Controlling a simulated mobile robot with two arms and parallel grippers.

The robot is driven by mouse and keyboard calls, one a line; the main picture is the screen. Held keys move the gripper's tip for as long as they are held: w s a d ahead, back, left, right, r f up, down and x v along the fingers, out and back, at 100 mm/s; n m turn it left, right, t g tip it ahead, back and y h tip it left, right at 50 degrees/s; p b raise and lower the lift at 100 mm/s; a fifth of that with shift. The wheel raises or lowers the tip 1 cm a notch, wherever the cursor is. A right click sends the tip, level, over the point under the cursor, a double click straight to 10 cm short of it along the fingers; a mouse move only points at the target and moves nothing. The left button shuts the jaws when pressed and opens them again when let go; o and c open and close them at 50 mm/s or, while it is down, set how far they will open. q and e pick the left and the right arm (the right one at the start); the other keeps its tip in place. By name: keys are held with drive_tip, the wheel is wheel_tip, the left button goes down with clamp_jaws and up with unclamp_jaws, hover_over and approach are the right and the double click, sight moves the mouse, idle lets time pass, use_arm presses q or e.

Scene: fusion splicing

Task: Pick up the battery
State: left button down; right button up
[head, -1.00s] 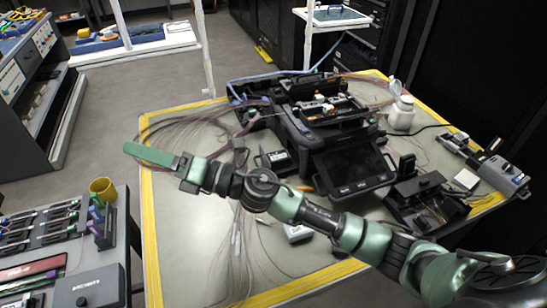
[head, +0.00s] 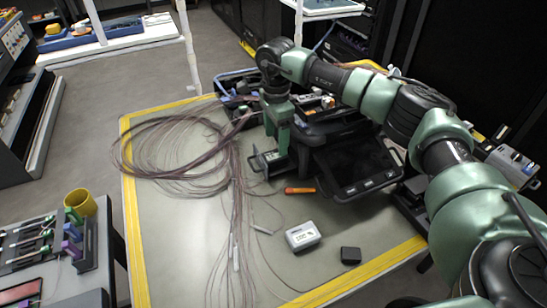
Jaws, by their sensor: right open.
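A small dark block with a pale label (head: 269,162), which looks like the battery, lies on the worktable just left of the splicer's screen. My right gripper (head: 277,148) points down over it with its green fingers open. The fingers cover part of the block, and I cannot tell whether they touch it. My left gripper is not in view.
The black fusion splicer with its tilted screen (head: 352,167) stands close to the right of the gripper. Loose fibre coils (head: 165,148) spread to the left. An orange tool (head: 299,190), a white box (head: 303,236) and a black cube (head: 350,255) lie in front.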

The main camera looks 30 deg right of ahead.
sight(274, 154)
drive_tip(key=f, duration=0.3)
drive_tip(key=f+p, duration=0.1)
drive_tip(key=f, duration=0.2)
drive_tip(key=shift+a, duration=0.2)
drive_tip(key=shift+w+r, duration=0.1)
clamp_jaws()
